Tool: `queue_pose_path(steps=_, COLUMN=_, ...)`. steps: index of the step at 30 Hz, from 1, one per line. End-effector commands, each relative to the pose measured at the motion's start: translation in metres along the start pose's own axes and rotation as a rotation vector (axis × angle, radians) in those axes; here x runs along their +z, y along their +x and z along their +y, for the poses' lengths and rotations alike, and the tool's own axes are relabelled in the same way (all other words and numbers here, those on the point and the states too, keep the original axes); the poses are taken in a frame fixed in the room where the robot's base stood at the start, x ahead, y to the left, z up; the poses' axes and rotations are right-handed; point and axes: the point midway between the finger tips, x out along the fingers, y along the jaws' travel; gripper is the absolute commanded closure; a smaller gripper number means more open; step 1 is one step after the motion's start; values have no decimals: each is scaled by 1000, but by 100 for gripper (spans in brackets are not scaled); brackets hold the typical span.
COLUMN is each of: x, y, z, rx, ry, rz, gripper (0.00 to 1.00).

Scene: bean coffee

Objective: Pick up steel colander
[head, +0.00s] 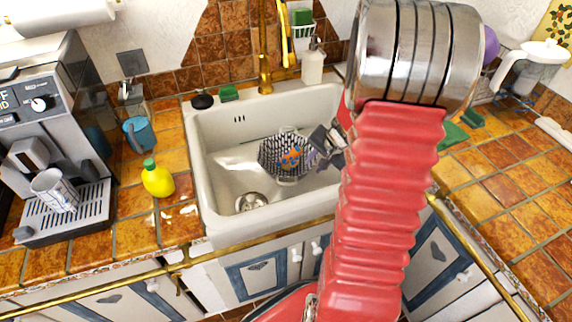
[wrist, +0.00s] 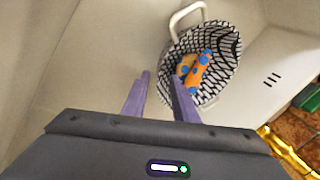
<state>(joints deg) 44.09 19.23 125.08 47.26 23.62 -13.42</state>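The steel colander (head: 269,160) sits in the white sink, a perforated bowl with light handles; it also shows in the wrist view (wrist: 227,42). An orange and blue item (wrist: 198,70) lies inside it. My gripper (head: 320,151) is at the colander's right side in the head view. In the wrist view my gripper (wrist: 161,76) is open, its two purple-grey fingers apart. The right finger overlaps the colander's near edge; the left finger is outside it. Whether a finger touches the rim, I cannot tell.
The sink (head: 215,165) has raised walls around the colander. A gold faucet (head: 264,70) stands behind. A yellow bottle (head: 158,178), a blue cup (head: 138,134) and a coffee machine (head: 50,130) stand left. A soap dispenser (head: 313,65) stands at the back.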

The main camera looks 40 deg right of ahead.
Motion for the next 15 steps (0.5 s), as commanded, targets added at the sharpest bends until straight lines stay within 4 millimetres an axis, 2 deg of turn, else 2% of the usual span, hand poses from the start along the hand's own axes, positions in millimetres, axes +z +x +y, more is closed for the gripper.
queue_pose_path(steps=6, x=0, y=22, z=0, rx=0, ry=2, rz=-1, gripper=74)
queue_pose_path(steps=15, x=-1, y=26, z=0, rx=0, ry=2, rz=2, gripper=74)
